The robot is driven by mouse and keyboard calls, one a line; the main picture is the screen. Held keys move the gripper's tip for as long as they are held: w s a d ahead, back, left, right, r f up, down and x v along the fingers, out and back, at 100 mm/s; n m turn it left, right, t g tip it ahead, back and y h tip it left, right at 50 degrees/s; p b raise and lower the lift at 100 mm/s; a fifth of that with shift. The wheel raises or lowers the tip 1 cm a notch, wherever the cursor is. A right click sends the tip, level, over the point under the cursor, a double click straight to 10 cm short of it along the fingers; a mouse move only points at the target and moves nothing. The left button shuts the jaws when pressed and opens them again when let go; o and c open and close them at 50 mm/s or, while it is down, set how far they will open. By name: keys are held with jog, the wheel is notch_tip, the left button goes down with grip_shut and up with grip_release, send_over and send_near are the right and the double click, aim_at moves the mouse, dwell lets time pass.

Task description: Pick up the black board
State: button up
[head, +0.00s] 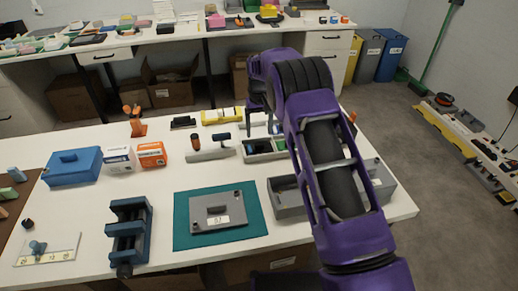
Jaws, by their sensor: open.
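My purple arm reaches from the lower right over the white table (155,268). My gripper (262,129) points down near the table's back edge, open, with its fingers apart. It is over or just behind a grey tray with green contents (266,155); I cannot tell its height. A small flat black thing (183,122), perhaps the black board, lies at the back of the table, left of my gripper and apart from it. It is too small to identify surely. My arm hides part of the table at right.
A yellow case (221,115) lies between the black thing and my gripper. An orange-topped tool (196,143), orange box (152,154), blue box (73,166) and dark blue vise (130,234) stand leftward. A grey plate (217,206) lies on a teal mat (180,240); a grey bin (288,199) is beside it.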

aim_at(259, 143)
jog(key=f, duration=0.5)
jog(key=shift+s+a, duration=0.1)
jog(key=shift+s, duration=0.15)
jog(key=shift+r, duration=0.1)
grip_shut()
